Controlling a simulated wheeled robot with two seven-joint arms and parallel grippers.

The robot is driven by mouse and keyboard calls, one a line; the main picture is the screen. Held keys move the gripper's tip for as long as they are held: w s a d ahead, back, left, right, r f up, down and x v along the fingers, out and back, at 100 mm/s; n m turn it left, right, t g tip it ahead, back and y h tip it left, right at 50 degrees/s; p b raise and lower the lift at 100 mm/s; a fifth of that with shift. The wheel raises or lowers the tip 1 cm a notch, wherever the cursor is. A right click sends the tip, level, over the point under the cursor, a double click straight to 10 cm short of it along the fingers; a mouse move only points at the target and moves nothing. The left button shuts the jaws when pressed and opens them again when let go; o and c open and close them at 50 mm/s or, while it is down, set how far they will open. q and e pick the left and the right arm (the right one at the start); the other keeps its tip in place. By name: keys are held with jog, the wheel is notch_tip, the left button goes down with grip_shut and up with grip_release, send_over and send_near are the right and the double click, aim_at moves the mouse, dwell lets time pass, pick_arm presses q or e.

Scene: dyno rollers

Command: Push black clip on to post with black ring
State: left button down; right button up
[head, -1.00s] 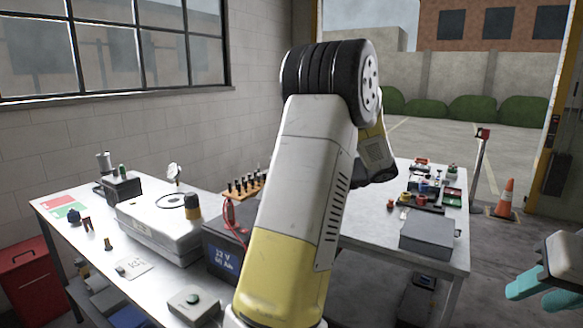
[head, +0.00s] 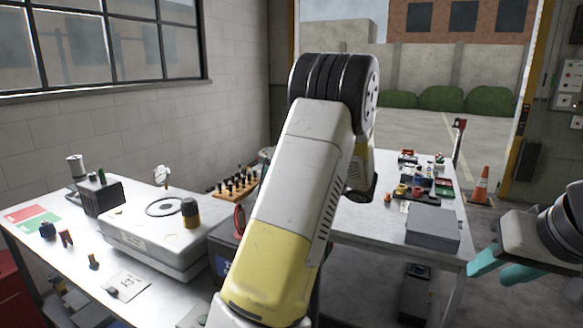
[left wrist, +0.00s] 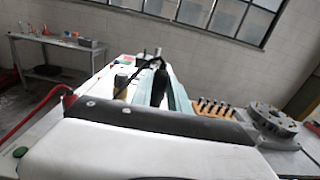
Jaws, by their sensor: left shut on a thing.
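My left arm crosses the middle of the head view, and its forearm hides its gripper there. In the left wrist view my left gripper (left wrist: 160,92) has its teal fingers shut on a black clip (left wrist: 160,84). The battery (head: 224,262) stands on the bench in the head view, mostly hidden behind my left arm. A red clip (head: 239,221) shows on its top. A red clip with a red cable also shows in the left wrist view (left wrist: 68,97). I cannot make out the post with the black ring. My right gripper (head: 494,272) is open and empty at the right edge.
A white case (head: 150,240) with a yellow-black bottle (head: 190,212) stands left of the battery. A wooden rack (head: 222,192) of several black-topped pegs is behind. A grey box (head: 432,228) and small parts occupy the right bench. An orange cone (head: 481,185) stands on the floor.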

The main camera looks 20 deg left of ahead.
pick_arm(q)
jog(key=shift+f, duration=2.9)
jog(key=shift+f, duration=0.9)
jog(key=c, duration=1.2)
grip_release()
